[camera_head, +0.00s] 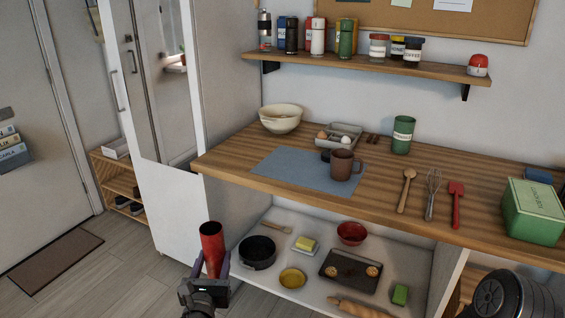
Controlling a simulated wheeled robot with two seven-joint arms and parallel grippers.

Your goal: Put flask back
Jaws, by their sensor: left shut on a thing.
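A red, cylindrical flask (211,242) stands nearly upright at the lower left, with a dark round top. My left gripper (211,272) is shut on its lower part and hides its base. The flask is in front of the open lower compartment (275,215), at its left side, apart from the things inside. My right gripper is out of view; a dark, rounded part of my right arm shows at the lower right.
The compartment holds a black pan (258,251), bowls, a dark tray (339,272) and a rolling pin. The wooden counter (235,155) above holds a brown mug (342,165) and utensils. A wall shelf (350,62) carries bottles and jars.

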